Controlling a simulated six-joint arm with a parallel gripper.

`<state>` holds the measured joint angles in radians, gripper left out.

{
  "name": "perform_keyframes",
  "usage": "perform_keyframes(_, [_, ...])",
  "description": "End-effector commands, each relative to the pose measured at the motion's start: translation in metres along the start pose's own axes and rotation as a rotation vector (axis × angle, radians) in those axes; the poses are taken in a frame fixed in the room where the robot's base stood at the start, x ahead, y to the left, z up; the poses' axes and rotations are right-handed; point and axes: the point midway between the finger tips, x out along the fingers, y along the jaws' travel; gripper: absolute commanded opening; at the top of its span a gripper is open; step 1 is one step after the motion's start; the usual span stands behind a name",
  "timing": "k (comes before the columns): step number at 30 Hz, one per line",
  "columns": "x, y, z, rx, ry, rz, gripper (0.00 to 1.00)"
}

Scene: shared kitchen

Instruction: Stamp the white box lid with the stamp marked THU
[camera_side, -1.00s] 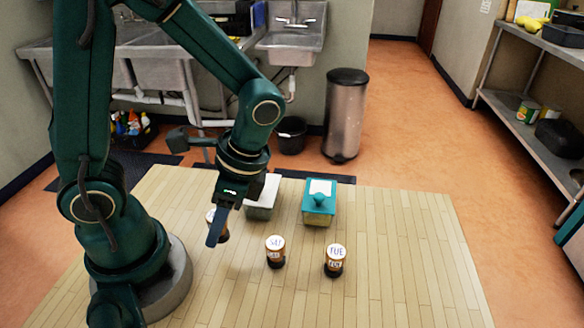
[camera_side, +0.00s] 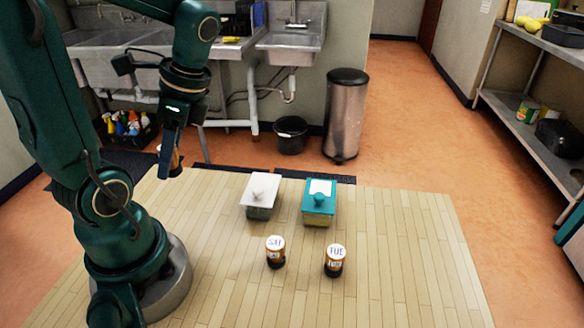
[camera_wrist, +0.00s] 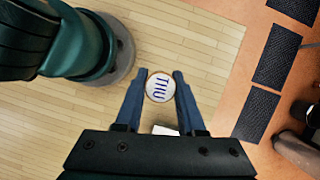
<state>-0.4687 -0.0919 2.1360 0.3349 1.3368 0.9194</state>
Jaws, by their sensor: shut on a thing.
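My gripper (camera_side: 172,155) is shut on the THU stamp (camera_side: 175,164) and holds it well above the table, left of the boxes. In the wrist view the stamp's round white top (camera_wrist: 160,87) reads THU in blue between the blue fingers (camera_wrist: 158,85). The box with the white lid (camera_side: 262,187) stands on the table to the right of and below my gripper; its lid has a white knob. In the wrist view only a small white piece shows past the gripper body. The SAT stamp (camera_side: 275,252) and the TUE stamp (camera_side: 335,260) stand upright on the table.
A box with a teal lid (camera_side: 319,203) stands just right of the white-lidded one. The wooden table (camera_side: 400,270) is clear on the right and at the front. Dark mats (camera_side: 225,179), a bin (camera_side: 346,115) and sinks lie behind the table.

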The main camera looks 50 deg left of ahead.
Motion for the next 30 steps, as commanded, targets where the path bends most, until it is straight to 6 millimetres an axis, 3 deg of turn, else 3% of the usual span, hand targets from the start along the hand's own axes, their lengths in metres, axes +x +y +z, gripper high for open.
perform_keyframes(8, [-0.033, -0.041, -0.044, -0.037, -0.001, 0.014, 0.0])
perform_keyframes(14, [-0.045, -0.059, -0.091, -0.022, -0.003, 0.007, 0.0])
perform_keyframes(22, [-0.039, -0.062, -0.14, 0.041, -0.005, -0.024, 0.0])
perform_keyframes(30, [-0.026, -0.058, -0.148, 0.058, -0.003, -0.036, 0.0])
